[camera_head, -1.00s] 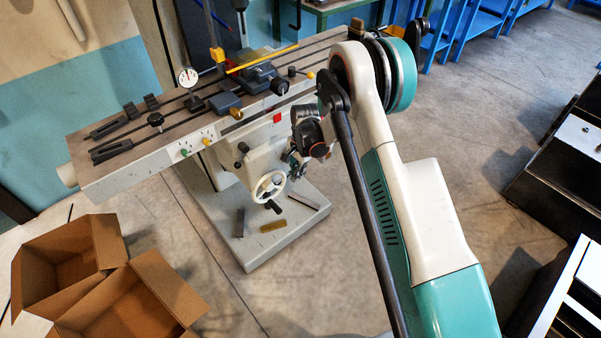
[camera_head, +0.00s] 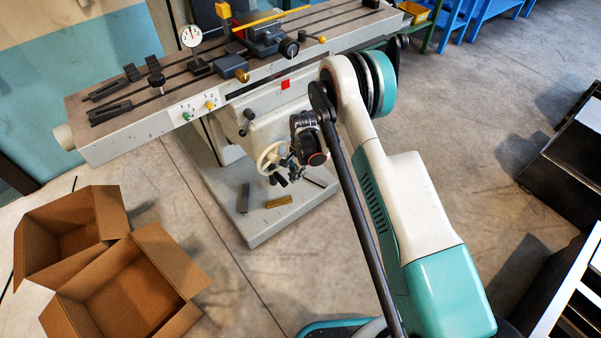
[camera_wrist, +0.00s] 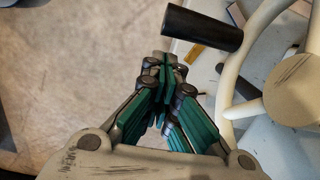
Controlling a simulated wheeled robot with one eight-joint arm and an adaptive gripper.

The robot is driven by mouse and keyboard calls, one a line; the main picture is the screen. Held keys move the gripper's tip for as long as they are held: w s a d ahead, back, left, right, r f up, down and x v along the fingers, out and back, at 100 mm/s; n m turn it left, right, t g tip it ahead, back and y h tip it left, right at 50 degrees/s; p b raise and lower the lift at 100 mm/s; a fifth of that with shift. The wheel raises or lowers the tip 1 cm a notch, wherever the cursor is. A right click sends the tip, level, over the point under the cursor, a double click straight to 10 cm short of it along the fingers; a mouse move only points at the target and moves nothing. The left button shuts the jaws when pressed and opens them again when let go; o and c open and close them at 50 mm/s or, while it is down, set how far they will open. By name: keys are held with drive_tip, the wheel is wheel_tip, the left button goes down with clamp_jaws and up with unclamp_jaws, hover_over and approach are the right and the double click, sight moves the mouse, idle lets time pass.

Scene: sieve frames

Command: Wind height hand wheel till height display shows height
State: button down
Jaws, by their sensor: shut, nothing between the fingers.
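The cream hand wheel (camera_head: 262,163) is on the front of the grey machine, low under its table. In the wrist view its rim (camera_wrist: 231,75) and hub (camera_wrist: 294,90) fill the right side. Its black handle (camera_wrist: 200,25) sticks out to the left at the top. My gripper (camera_wrist: 163,62) is shut and empty, with its green-padded fingers together just below the handle in the picture and left of the rim. I see no contact. In the head view my gripper (camera_head: 291,172) overlaps the wheel's right side. I cannot make out a height display with a readable value.
The long slotted machine table (camera_head: 130,140) stands above the wheel and carries a round dial gauge (camera_head: 191,36) and clamps. A grey bar (camera_head: 245,198) and a yellow bar (camera_head: 278,202) lie on the machine's base (camera_head: 255,232). Open cardboard boxes (camera_head: 120,285) stand at left.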

drive_tip(key=shift+s+a+r, duration=0.4)
drive_tip(key=shift+s+a, duration=0.05)
drive_tip(key=shift+a, duration=0.2)
drive_tip(key=shift+s+a+f, duration=0.15)
drive_tip(key=shift+s+a, duration=0.1)
drive_tip(key=shift+a, duration=0.15)
idle(0.4)
